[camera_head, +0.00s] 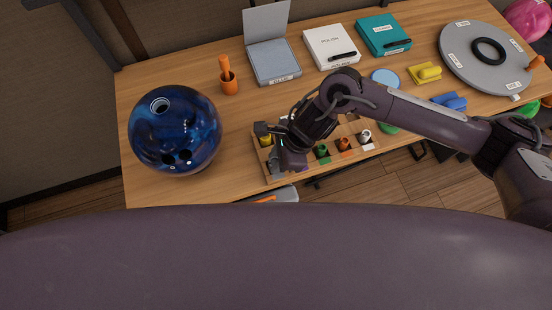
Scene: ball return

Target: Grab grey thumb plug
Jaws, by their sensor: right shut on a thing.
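The wooden plug tray (277,178) lies at the front of the table with several coloured plugs in a row. My right gripper (273,143) is over the tray's left end, its jaws shut on a small grey piece that looks like the grey thumb plug (274,156). The gripper and wrist hide most of it, and I cannot tell whether it is clear of its slot. A yellow plug (265,140) is close beside the jaws. Green (322,152), orange (344,144) and pale grey-white (364,136) plugs stand to the right. My left gripper is not in view.
A blue bowling ball (175,130) stands left of the tray. A round grey plate (470,72) lies far right.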

